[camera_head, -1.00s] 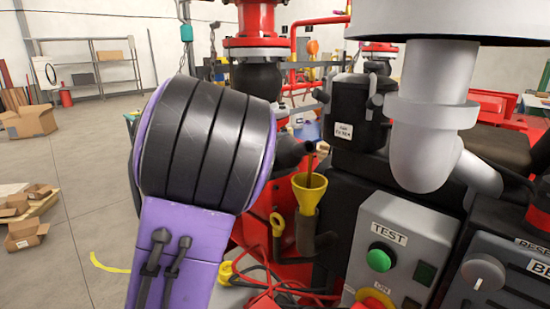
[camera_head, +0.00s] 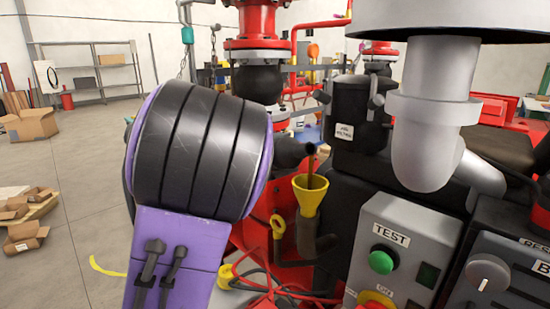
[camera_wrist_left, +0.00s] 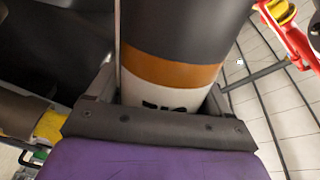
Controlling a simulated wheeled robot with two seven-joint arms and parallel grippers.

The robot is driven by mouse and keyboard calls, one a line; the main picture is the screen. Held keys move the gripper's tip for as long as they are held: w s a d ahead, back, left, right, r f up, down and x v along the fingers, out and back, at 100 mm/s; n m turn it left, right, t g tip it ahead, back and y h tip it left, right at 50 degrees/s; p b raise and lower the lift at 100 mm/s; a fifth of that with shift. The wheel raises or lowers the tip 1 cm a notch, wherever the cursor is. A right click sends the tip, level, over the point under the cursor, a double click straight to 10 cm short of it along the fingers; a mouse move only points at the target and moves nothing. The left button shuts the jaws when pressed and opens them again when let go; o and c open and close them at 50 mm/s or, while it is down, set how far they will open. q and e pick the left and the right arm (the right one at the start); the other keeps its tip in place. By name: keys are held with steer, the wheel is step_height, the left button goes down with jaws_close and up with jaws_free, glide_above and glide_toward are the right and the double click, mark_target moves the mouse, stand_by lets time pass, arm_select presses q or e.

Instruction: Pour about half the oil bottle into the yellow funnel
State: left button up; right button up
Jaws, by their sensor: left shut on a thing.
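The yellow funnel (camera_head: 309,197) stands upright on a grey-brown pipe right of centre in the head view. The dark mouth of the oil bottle (camera_head: 311,150) shows just above it, and a thin brown stream of oil (camera_head: 310,174) runs down into the funnel. My left arm hides the rest of the bottle there. In the left wrist view the bottle (camera_wrist_left: 180,28) is dark with a brown band and a white label. My left gripper (camera_wrist_left: 160,105) is shut on it, with a finger on each side. The oil level cannot be seen. My right gripper is out of view.
A control box (camera_head: 388,250) with a green TEST button stands right of the funnel. A thick grey pipe (camera_head: 430,130) hangs above it. Red cables (camera_head: 285,290) lie below the funnel. A black canister (camera_head: 352,118) stands behind the funnel.

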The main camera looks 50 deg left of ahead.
arm_select(q)
steer(key=shift+r, duration=0.1)
stand_by(0.6)
steer(key=shift+r+m+b, duration=0.15)
steer(key=shift+m+b, duration=0.15)
steer(key=shift+a, duration=0.1)
stand_by(0.4)
steer(key=shift+b, duration=0.3)
steer(key=shift+r+m, duration=0.2)
steer(key=shift+m, duration=0.1)
steer(key=shift+b, duration=0.35)
stand_by(0.6)
steer(key=shift+a+r, duration=0.1)
steer(key=shift+r, duration=0.1)
